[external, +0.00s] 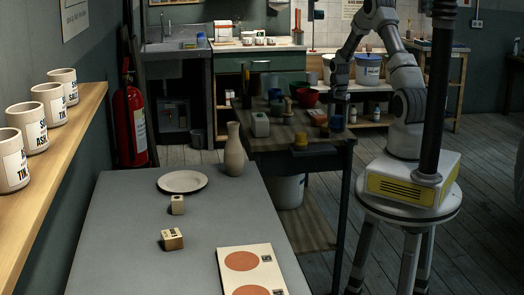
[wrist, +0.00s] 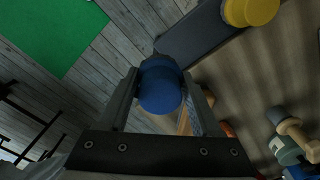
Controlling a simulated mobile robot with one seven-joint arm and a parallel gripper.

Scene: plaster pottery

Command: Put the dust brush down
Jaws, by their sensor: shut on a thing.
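My gripper (wrist: 160,92) is shut on a blue, round-ended thing (wrist: 160,88), taken to be the dust brush. Only its blue end shows clearly between the fingers; bristles cannot be made out. In the wrist view the blue end appears beside the edge of the brown worktable (wrist: 235,85), over or near the floor; its height is unclear. In the external view my gripper (external: 340,92) points down at the right side of the same worktable (external: 275,143). The held thing is too small there to tell apart from the items below.
Yellow round pieces (wrist: 252,10) lie near the table edge; they also show in the external view (external: 300,141). A wooden-handled tool (wrist: 292,130) is at the lower right of the wrist view. A red bowl (external: 307,97) and other items crowd the table's back. Planked floor surrounds it.

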